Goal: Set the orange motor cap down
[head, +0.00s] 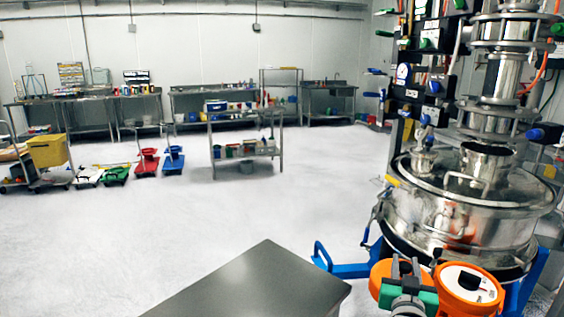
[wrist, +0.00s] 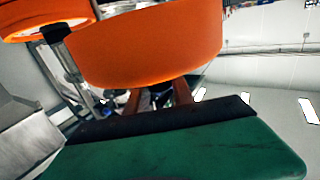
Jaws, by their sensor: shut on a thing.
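My gripper (head: 406,277), with green sides and dark fingers, is at the lower right of the head view, in front of the sifter. It is shut on the orange motor cap (head: 384,274), whose rounded body shows behind the fingers. In the wrist view the cap (wrist: 150,48) fills the top middle, just beyond a green gripper part (wrist: 190,150). The grip itself is partly hidden. A second orange round part (head: 470,288) with a white face is close to its right. It also shows at the wrist view's upper left (wrist: 45,18).
A bare metal table (head: 250,285) stands left of my gripper, with clear top in view. The steel sifter (head: 455,215) and its blue frame (head: 345,270) are close behind and right. Open floor (head: 220,220) lies beyond the table; carts and benches line the back.

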